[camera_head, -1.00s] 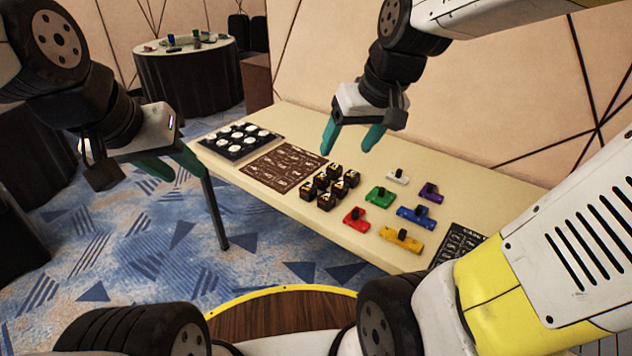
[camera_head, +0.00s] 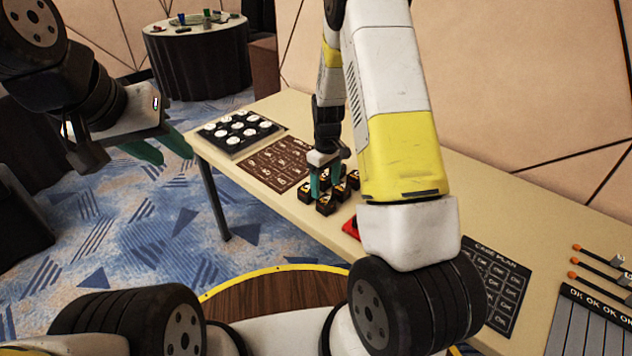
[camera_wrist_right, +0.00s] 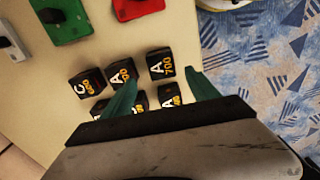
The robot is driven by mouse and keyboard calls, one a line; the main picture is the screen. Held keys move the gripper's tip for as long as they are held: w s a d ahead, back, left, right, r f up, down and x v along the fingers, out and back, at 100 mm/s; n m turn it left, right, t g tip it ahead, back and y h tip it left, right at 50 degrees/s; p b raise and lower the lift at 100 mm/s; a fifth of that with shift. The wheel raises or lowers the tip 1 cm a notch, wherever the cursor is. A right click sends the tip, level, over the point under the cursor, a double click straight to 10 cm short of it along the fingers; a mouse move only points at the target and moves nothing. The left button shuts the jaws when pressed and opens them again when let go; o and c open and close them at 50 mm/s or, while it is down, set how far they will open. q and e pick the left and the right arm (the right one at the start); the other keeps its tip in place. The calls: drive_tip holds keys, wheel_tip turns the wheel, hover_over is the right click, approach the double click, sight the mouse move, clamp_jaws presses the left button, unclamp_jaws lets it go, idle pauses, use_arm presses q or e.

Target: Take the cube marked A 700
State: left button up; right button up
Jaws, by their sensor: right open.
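Several small black cubes with white letters and orange numbers stand grouped on the table. The cube marked A 700 (camera_wrist_right: 160,64) is plainly readable in the right wrist view; it appears to be the nearest cube (camera_head: 326,206) in the head view. My right gripper (camera_head: 325,186) points down at the group, open and empty. In its wrist view the fingertips (camera_wrist_right: 164,82) are apart, just short of the A 700 cube. A cube marked C 600 (camera_wrist_right: 87,84) and another A cube (camera_wrist_right: 122,73) stand beside it; cubes behind are partly hidden. My left gripper (camera_head: 176,158) is open and empty, left of the table.
A red block (camera_head: 351,228) is partly hidden by my right arm; a green block (camera_wrist_right: 68,20) is near it. A brown card (camera_head: 277,164) and black tray of white discs (camera_head: 240,133) lie left of the cubes. A CASE PLAN board (camera_head: 495,285) lies right.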

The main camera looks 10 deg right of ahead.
sight(326, 199)
drive_tip(key=f, duration=0.7)
drive_tip(key=shift+s+f, duration=0.25)
drive_tip(key=shift+s, duration=0.05)
drive_tip(key=c, duration=1.5)
drive_tip(key=shift+r, duration=0.15)
